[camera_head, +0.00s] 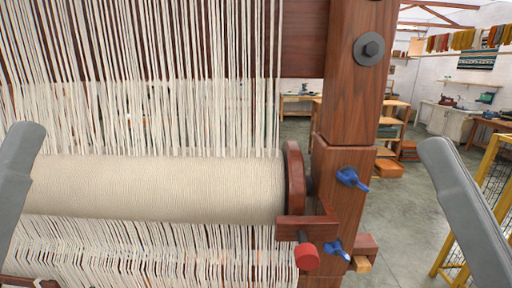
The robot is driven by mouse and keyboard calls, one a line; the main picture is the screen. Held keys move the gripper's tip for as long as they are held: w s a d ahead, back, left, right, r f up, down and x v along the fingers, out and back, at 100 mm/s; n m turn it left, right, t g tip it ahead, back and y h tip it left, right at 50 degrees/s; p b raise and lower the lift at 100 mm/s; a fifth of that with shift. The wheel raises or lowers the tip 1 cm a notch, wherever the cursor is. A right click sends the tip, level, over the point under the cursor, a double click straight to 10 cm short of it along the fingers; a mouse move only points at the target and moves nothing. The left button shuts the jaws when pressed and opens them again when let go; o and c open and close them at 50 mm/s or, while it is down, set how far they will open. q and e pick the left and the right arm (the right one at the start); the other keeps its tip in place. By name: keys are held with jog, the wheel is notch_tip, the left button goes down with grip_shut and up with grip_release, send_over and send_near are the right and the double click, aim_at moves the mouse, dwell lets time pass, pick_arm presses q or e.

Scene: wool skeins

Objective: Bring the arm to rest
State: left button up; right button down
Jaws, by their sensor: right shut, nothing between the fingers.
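My right arm (465,210) shows as a smooth grey link at the right edge, slanting down to the lower right corner. My left arm (20,172) shows as a similar grey link at the left edge. No fingers of either gripper can be made out, and I see nothing held. The right link stands apart from the loom's post in the picture, with floor between them. The left link overlaps the left end of the loom's cloth roll (150,188).
A large loom with pale warp threads (150,60) fills the left and middle. Its wooden post (350,95) carries blue wing knobs (350,178), with a red knob (307,256) beside it. A yellow fence (498,170) stands right. Open floor (395,220) lies between.

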jog(key=d+r+t+h, duration=0.2)
jog(key=d+h, duration=0.3)
jog(key=h, duration=0.3)
notch_tip(320, 180, up, 25)
jog(key=p, duration=2.5)
jog(key=shift+a+m+y+p, duration=0.3)
jog(key=shift+m, duration=0.1)
